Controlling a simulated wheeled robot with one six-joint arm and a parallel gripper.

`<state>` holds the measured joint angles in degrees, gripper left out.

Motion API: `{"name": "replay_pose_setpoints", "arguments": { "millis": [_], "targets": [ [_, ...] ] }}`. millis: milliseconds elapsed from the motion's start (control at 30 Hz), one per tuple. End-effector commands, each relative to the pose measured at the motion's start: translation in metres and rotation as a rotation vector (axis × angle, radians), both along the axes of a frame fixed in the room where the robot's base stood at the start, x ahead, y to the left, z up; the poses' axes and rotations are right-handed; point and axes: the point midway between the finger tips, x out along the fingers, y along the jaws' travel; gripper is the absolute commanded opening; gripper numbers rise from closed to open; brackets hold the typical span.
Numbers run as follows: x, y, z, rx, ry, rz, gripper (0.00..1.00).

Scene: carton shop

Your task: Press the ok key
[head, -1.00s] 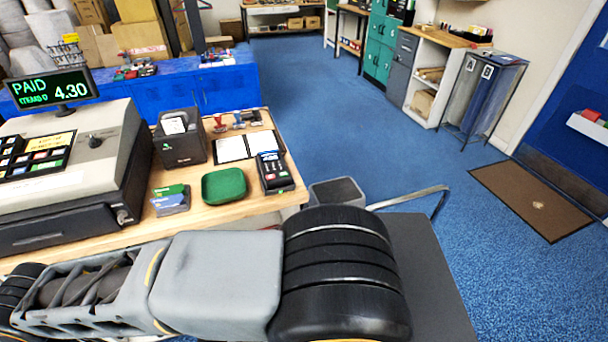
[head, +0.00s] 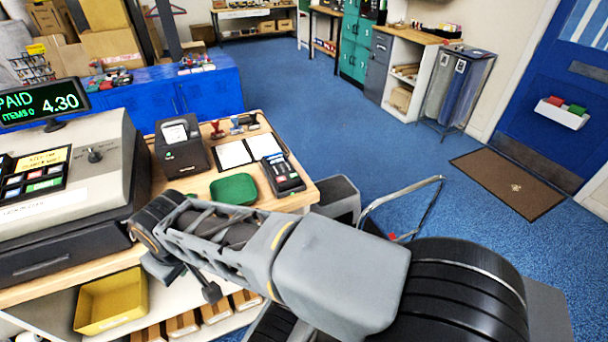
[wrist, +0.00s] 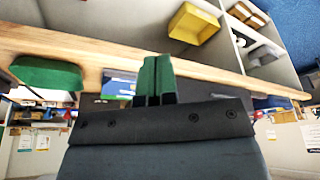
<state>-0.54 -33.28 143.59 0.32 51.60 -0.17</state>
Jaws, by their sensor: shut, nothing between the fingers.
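The card terminal (head: 283,175), a dark handset with a small screen and keys, lies near the right end of the wooden counter. Its keys are too small to read, so I cannot pick out an ok key. The till (head: 65,185) also has a keypad (head: 35,178), with no legible ok key. My gripper (wrist: 155,75) shows in the wrist view with its green fingers shut together and nothing between them. It is by the counter edge, apart from the green tray (wrist: 45,75). The terminal is not recognisable in the wrist view.
The green tray (head: 234,189) lies left of the terminal. A printer (head: 182,145) and an open white pad (head: 249,152) stand behind. A yellow bin (head: 111,300) sits on the shelf below the counter. Blue floor (head: 350,130) beyond the counter is open.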

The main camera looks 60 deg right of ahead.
Motion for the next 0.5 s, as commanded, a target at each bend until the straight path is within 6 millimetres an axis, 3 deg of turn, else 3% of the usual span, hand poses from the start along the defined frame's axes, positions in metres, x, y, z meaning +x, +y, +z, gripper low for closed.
{"name": "replay_pose_setpoints", "arguments": {
  "millis": [267, 367, 500],
  "targets": [
    [0.005, -0.010, 0.007, -0.011, 0.021, -0.056, 0.00],
    [0.017, -0.037, 0.021, -0.042, 0.071, -0.202, 0.00],
    [0.035, -0.106, 0.045, -0.127, 0.174, -0.549, 0.00]
  ]
}}
